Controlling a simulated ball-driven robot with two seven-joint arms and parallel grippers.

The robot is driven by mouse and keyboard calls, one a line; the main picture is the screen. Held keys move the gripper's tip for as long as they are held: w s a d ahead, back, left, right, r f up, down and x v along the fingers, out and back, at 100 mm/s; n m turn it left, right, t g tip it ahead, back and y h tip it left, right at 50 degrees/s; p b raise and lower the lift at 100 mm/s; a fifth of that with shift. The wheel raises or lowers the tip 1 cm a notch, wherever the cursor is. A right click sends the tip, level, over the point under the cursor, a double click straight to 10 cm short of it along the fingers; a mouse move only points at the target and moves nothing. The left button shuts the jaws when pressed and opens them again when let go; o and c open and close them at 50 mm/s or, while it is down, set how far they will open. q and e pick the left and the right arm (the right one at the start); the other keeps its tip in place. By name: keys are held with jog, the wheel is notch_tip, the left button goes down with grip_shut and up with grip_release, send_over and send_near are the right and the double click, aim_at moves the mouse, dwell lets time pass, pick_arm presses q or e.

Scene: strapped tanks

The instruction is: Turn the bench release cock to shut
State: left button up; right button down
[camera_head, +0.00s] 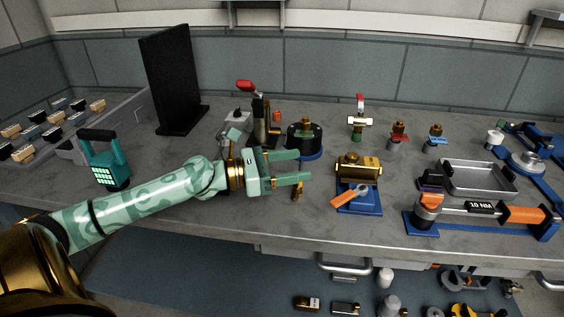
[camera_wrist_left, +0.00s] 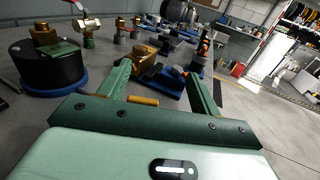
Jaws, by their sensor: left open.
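My left gripper (camera_head: 304,165) is open and empty above the bench, its fingers pointing right; they also frame the left wrist view (camera_wrist_left: 158,70). Which fitting is the release cock is not marked. A brass valve with an upright red lever (camera_head: 358,121) stands at the back, beyond the fingertips and to the right; it also shows in the left wrist view (camera_wrist_left: 88,28). A small brass-yellow piece (camera_head: 297,190) lies just below the fingers, touching neither; the left wrist view shows it between them (camera_wrist_left: 142,101). My right gripper is out of view.
A black round pot (camera_head: 305,140) on a blue base stands just behind the fingers. A brass block (camera_head: 358,168) with an orange handle (camera_head: 348,196) sits right of them.

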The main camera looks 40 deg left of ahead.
pick_arm(q)
jog(key=s+d+r+p, duration=0.6)
jog(key=s+r+p, duration=0.1)
jog(key=s, duration=0.3)
jog(key=shift+s+d+r, duration=0.35)
jog(key=shift+d+r, duration=0.05)
jog(key=shift+r, duration=0.35)
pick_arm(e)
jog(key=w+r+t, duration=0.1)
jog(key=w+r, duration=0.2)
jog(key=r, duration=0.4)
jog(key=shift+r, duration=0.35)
